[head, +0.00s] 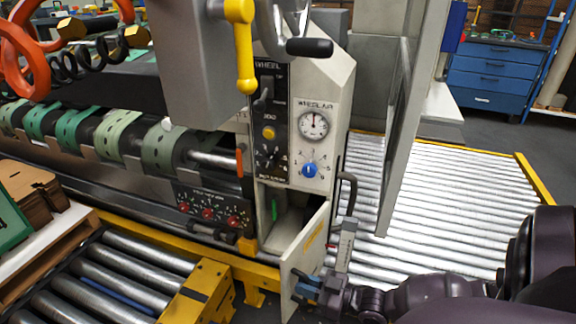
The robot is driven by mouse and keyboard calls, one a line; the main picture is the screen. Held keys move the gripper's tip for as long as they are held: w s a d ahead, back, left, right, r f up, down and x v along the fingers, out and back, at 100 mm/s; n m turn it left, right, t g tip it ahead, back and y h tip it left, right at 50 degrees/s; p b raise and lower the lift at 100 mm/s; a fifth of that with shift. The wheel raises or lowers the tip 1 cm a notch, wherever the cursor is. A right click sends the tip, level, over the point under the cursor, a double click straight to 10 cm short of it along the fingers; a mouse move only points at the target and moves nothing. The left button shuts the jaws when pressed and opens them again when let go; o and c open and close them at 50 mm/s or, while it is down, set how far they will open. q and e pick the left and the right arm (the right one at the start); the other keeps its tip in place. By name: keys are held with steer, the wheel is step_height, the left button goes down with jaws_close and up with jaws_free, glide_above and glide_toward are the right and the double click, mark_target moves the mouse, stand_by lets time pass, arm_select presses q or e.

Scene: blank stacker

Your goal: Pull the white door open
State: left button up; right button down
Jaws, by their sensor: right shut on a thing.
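The white door (303,262) is a narrow panel low on the front of the pale machine cabinet. It stands ajar, swung outward, and the cabinet's inside (285,212) shows above and behind it. My right gripper (306,288) is at the lower right part of the door, its blue-tipped fingers shut on the door. The exact point of contact is small and partly hidden by the gripper itself. My left gripper is not in view.
A control panel (270,125) and a pressure gauge (313,124) are above the door. A bent dark handle (346,192) stands close to its right. Roller conveyors lie at right (440,190) and lower left (125,262). A yellow block (200,290) stands left of the door.

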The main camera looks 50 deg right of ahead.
arm_select(q)
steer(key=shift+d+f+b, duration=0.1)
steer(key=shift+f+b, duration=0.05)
steer(key=shift+b, duration=0.15)
arm_select(e)
steer(key=s+d+n+g+y, duration=0.2)
steer(key=s+d+n+y, duration=0.1)
steer(key=s, duration=0.4)
steer(key=shift+d+g+y, duration=0.3)
steer(key=shift+d+y, duration=0.5)
steer(key=shift+d, duration=0.05)
steer(key=c, duration=1.1)
jaws_free()
steer(key=shift+c, duration=0.2)
arm_select(q)
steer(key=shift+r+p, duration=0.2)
steer(key=shift+p, duration=0.3)
arm_select(e)
steer(key=v, duration=1)
steer(key=shift+s+d, duration=0.3)
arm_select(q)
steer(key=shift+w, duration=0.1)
